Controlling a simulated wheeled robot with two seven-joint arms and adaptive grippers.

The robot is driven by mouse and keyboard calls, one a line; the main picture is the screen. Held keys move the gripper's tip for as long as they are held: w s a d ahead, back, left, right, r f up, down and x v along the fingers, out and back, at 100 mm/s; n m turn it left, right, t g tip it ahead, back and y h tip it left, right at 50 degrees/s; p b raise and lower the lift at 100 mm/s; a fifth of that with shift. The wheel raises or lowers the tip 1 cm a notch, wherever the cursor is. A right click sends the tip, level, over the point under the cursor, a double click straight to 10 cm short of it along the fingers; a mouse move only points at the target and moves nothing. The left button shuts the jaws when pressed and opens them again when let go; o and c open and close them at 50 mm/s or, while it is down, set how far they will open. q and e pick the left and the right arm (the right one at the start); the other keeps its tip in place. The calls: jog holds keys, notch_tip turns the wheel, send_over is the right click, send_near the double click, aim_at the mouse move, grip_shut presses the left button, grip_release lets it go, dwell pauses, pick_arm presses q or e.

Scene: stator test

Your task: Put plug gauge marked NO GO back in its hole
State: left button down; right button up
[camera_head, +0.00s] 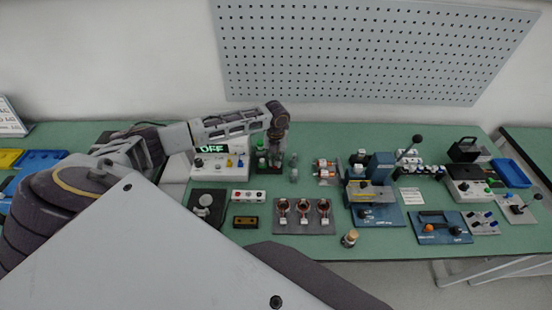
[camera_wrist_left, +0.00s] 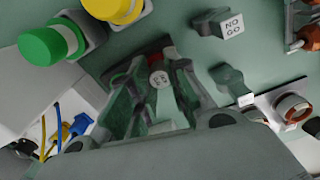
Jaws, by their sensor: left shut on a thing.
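The plug gauge marked NO GO (camera_wrist_left: 232,25) is at the top of the left wrist view, a grey-green block with a white lettered face. It is apart from my left gripper. My left gripper (camera_wrist_left: 160,92) is shut on a small piece with a round pale marked face (camera_wrist_left: 158,79); I cannot read its marking. Below that piece is a dark, red-edged base (camera_wrist_left: 143,62). In the head view my left gripper (camera_head: 277,145) is over the dark stand, partly hiding it. I cannot make out the gauge's hole. My right gripper is not in view.
A second grey-green piece with a pale end (camera_wrist_left: 230,80) is right of the gripper. Green (camera_wrist_left: 45,45) and yellow (camera_wrist_left: 118,8) round parts are at upper left. A white OFF box (camera_head: 222,165) stands left of the gripper, and a tray with copper rings (camera_head: 303,229) nearer me.

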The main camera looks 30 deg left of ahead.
pick_arm(q)
jog(key=c, duration=1.3)
grip_release()
jog(key=shift+r, duration=6)
